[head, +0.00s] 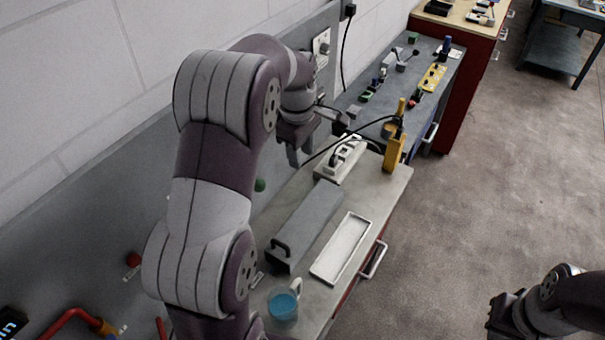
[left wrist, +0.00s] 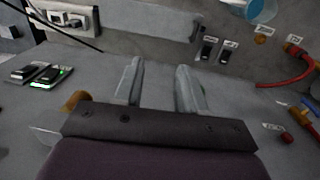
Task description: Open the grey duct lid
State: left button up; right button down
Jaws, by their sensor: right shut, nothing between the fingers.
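The grey duct (head: 308,222) lies along the bench, its flat grey top closed, with a dark handle (head: 281,247) at its near end. In the left wrist view the duct (left wrist: 150,20) crosses the top, beyond my fingers; its handle cannot be made out there. My left gripper (head: 300,152) is beside the wall panel, above and beyond the duct's far end, not touching it. In the left wrist view its fingers (left wrist: 162,85) are apart with nothing between them. My right gripper (head: 497,318) is at the lower right, away from the bench, shut and empty.
A white tray (head: 341,247) lies right of the duct, and a blue cup (head: 283,306) stands near its close end. A white power strip (head: 342,159) and a yellow meter (head: 394,152) with black cables are at the bench's far end. Switches (left wrist: 207,50) are on the wall panel.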

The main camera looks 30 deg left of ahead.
notch_tip(320, 180, up, 2)
jog(key=shift+w+r+p, duration=0.1)
jog(key=shift+p, duration=1)
